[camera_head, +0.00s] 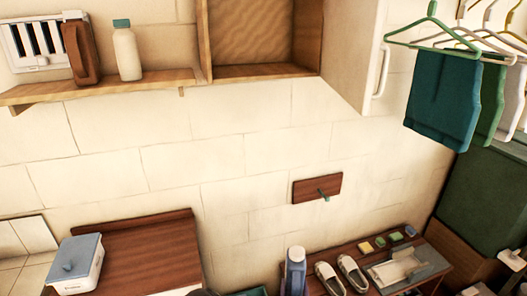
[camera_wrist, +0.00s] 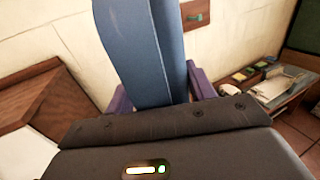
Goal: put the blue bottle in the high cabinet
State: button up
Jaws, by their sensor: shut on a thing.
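The blue bottle (camera_wrist: 145,50) fills the upper middle of the wrist view, its top cut off by the frame edge. The purple fingers of my gripper (camera_wrist: 160,88) are on both sides of it, shut on it. In the head view a blue bottle (camera_head: 295,272) with a pale top shows upright at the bottom edge; its lower part is out of frame, and my gripper cannot be made out there. The high cabinet (camera_head: 264,70) is a wooden box on the wall at the top, its white door (camera_head: 352,50) swung open to the right. Its visible floor is bare.
A wall shelf (camera_head: 100,86) left of the cabinet holds a white bottle (camera_head: 127,53) and a brown item (camera_head: 80,52). Clothes (camera_head: 442,97) hang at right. A low bench (camera_head: 432,258) with shoes (camera_head: 352,272) stands below. The wall under the cabinet is mostly clear.

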jog(key=s+d+f+y, duration=0.1)
jog(key=s+d+f, duration=0.3)
jog(key=d, duration=0.1)
jog(key=shift+s+d+f+n+b, duration=0.2)
jog(key=shift+s+n+b, duration=0.1)
jog(key=shift+n+b, duration=0.1)
jog(key=shift+a, duration=0.1)
dwell(0.5)
